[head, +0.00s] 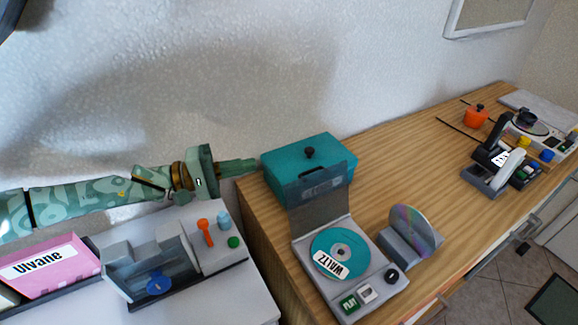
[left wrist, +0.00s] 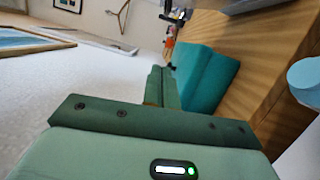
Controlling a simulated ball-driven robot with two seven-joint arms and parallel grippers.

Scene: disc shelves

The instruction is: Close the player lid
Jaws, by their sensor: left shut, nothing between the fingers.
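The player (head: 378,292) is a grey unit on the wooden counter, with a teal disc (head: 325,250) labelled WALTZ lying in it. Its smoky see-through lid (head: 318,207) stands open, raised at the back edge in front of a teal box. My left gripper (head: 250,164) is shut and empty, level with the left end of the teal box and behind and left of the lid. In the left wrist view its fingers (left wrist: 161,85) point towards the teal box; the lid cannot be made out there. My right gripper is not in view.
A rainbow disc (head: 415,226) stands in a grey holder right of the player. A white surface with a grey device (head: 150,265) and pink case (head: 50,265) is at left. The counter's middle is clear.

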